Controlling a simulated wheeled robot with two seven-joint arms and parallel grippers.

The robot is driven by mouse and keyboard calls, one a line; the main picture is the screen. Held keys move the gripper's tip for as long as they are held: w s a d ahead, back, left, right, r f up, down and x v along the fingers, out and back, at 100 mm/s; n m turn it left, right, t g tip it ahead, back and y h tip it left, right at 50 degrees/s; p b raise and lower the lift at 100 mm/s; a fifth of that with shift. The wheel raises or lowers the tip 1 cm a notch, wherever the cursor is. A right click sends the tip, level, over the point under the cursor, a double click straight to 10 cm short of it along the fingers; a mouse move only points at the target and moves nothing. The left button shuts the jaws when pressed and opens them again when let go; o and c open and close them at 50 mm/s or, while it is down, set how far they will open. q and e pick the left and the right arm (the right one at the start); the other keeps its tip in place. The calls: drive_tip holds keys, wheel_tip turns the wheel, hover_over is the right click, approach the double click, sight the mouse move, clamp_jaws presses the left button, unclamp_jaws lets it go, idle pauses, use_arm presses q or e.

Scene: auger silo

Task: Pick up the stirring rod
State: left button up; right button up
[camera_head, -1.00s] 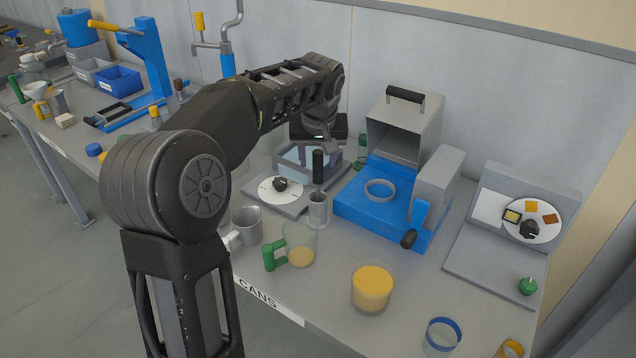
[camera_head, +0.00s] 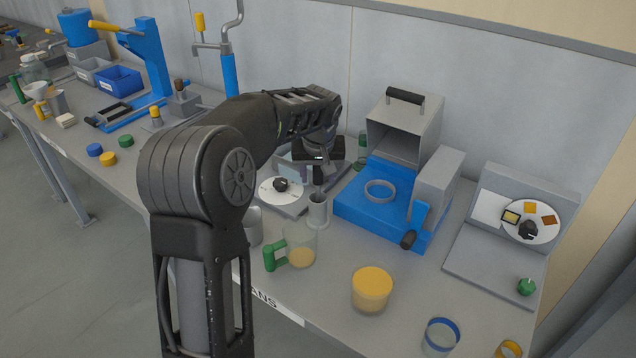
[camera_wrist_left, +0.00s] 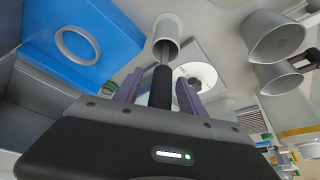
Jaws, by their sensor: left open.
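The stirring rod (camera_head: 318,177) stands upright in a small grey metal cylinder (camera_head: 317,212) near the middle of the bench. In the left wrist view its black handle (camera_wrist_left: 160,86) and thin metal shaft (camera_wrist_left: 165,52) show, the shaft going into the cylinder. My left gripper (camera_head: 318,170) is over the rod, and its upper handle is hidden behind the gripper in the head view. In the left wrist view the left gripper (camera_wrist_left: 158,92) is open, with its purple fingers on either side of the handle. Whether they touch it I cannot tell. My right gripper is not in view.
A balance with a white dial (camera_head: 281,191) is left of the cylinder. A blue machine (camera_head: 385,205) with a crank is close on its right. A green-handled glass beaker (camera_head: 300,250) and a jar of yellow material (camera_head: 371,289) stand in front.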

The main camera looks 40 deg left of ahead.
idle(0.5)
use_arm(q)
clamp_jaws()
idle(0.3)
